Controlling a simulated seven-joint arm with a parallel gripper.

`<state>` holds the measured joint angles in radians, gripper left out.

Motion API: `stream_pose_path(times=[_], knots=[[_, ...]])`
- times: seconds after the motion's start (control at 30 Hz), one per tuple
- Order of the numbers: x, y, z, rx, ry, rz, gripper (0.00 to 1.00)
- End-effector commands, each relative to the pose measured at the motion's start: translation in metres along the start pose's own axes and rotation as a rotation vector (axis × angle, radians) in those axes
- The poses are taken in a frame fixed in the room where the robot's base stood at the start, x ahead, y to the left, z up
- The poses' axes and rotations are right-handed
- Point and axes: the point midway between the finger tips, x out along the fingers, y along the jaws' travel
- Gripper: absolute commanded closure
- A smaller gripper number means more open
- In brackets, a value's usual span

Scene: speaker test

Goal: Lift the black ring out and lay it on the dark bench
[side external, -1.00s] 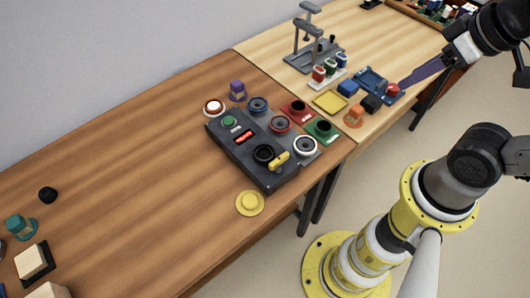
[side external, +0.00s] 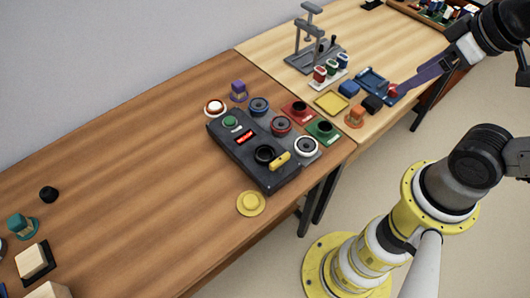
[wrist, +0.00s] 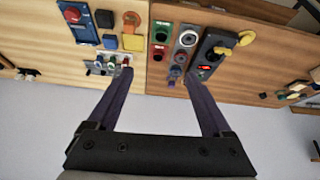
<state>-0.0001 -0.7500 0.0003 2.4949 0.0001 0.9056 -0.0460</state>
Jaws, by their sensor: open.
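The black ring (side external: 264,154) sits in the dark grey tester box (side external: 276,182), beside a yellow lever (side external: 280,160). In the wrist view the ring (wrist: 219,50) shows small, right of my fingers. The tester stands on the dark brown wooden bench (side external: 150,165), near its front right edge. My gripper (side external: 402,88) is at the upper right of the side view, over the pale bench and well away from the ring. In the wrist view my gripper (wrist: 160,75) has its two purple fingers wide apart, with nothing held between them.
Blue (side external: 259,104), red (side external: 281,124) and white (side external: 306,146) rings sit in a row beside the tester. A yellow disc (side external: 250,203) lies in front. A grey stand (side external: 312,50) rises from the pale bench. The dark bench's middle is clear.

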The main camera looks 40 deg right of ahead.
Motion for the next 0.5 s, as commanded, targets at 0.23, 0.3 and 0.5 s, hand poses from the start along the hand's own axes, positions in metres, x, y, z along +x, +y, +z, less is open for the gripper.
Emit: stream_pose_path(times=[0.23,0.3,0.5], knots=[[-0.01,-0.009,-0.066,-0.198,-0.007,-0.026,0.16],[-0.003,-0.017,-0.087,-0.269,-0.034,-0.046,0.16],[0.039,-0.06,-0.141,-0.488,-0.14,-0.116,0.16]])
